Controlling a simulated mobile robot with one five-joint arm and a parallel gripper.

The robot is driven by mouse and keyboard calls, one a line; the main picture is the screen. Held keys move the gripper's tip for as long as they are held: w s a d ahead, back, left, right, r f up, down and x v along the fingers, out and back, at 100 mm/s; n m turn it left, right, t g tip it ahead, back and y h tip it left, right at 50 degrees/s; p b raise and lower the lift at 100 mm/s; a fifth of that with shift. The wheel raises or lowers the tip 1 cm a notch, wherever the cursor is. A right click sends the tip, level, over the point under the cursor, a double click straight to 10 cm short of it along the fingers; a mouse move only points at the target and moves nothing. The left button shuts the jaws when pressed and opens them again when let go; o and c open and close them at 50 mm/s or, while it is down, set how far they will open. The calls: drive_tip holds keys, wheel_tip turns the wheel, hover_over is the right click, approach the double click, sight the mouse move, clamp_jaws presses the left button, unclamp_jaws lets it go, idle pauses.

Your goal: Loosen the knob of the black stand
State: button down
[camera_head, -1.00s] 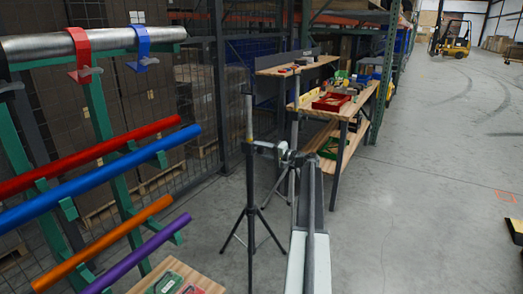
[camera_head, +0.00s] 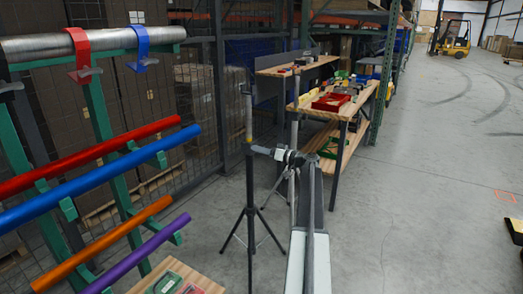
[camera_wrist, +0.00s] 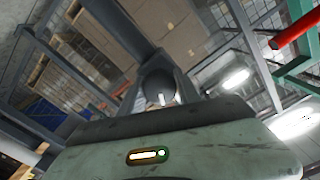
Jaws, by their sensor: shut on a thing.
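The black stand (camera_head: 250,190) stands upright on spread tripod legs in the middle of the head view, with a lighter pole (camera_head: 249,125) above its dark tube. My gripper (camera_head: 257,149) reaches the stand from the right, at the collar where the lighter pole enters the tube. In the wrist view the round dark knob (camera_wrist: 157,78) sits between my two fingers, and the gripper is shut on it. The stand's dark tube (camera_wrist: 120,28) runs behind the knob towards the upper left. In the head view the knob is hidden by the gripper.
A rack with coloured bars (camera_head: 100,165) and strap clamps stands at the left. A wooden bench (camera_head: 340,108) with a red tray (camera_head: 331,102) stands behind my arm. A low wooden top (camera_head: 185,270) is at the front left.

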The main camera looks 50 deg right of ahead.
drive_tip(key=shift+s+d+n, duration=0.1)
drive_tip(key=shift+n, duration=0.7)
drive_tip(key=c, duration=0.9)
unclamp_jaws()
drive_tip(key=shift+o, duration=0.2)
drive_tip(key=v, duration=0.7)
drive_tip(key=shift+s, duration=0.4)
